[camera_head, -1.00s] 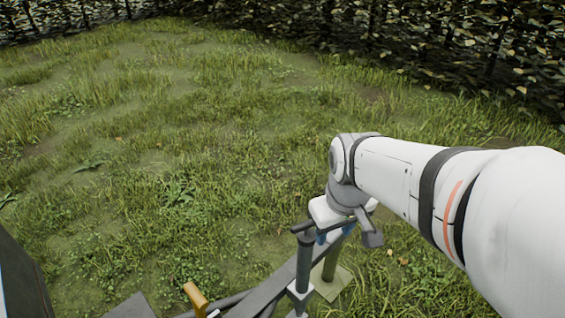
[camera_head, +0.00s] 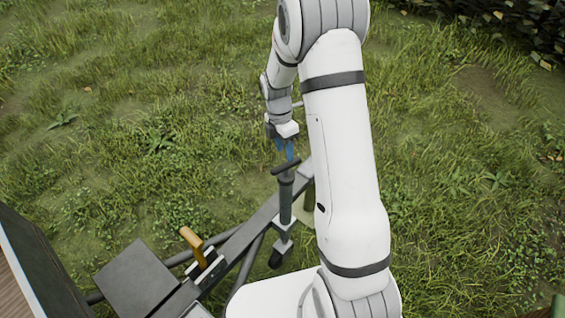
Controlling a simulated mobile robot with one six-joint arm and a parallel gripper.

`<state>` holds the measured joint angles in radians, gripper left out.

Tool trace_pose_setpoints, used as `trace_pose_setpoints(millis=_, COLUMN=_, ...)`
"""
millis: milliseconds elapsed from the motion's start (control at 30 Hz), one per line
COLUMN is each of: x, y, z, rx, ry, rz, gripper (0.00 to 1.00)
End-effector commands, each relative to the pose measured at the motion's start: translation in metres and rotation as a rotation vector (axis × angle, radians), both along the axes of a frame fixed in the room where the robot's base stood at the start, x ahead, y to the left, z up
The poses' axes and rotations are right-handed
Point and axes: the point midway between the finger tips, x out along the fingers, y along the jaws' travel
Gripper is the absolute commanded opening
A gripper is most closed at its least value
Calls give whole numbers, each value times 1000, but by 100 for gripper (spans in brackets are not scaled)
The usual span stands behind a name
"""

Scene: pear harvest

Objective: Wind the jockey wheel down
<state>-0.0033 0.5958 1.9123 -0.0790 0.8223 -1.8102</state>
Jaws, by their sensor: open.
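The jockey wheel's dark tube (camera_head: 286,200) stands upright, clamped to the grey trailer drawbar (camera_head: 262,218). Its dark crank handle (camera_head: 286,168) sits on top of the tube. The small dark wheel (camera_head: 276,259) shows low down beside the drawbar. My gripper (camera_head: 284,150) has blue fingers pointing down, just above and behind the handle in the picture. The fingers are apart, with nothing between them. I cannot tell whether a fingertip touches the handle. My forearm hides the drawbar's far end.
A lever with an orange-brown grip (camera_head: 192,239) rises from the drawbar at the left. A dark flat box (camera_head: 138,280) and the trailer body (camera_head: 38,262) are at lower left. Grass (camera_head: 120,90) is open around, with a hedge (camera_head: 510,20) at top right.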

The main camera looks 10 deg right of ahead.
Motion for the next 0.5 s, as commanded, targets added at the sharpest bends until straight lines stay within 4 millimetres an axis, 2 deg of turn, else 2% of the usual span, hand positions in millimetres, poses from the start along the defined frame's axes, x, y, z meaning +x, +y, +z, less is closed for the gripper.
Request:
trace_pose_setpoints(millis=300, x=-10, y=-4, z=-46, rx=0, ry=5, rz=4, gripper=44)
trace_pose_setpoints(millis=500, x=-13, y=-5, z=-68, rx=1, ry=2, rz=2, gripper=44)
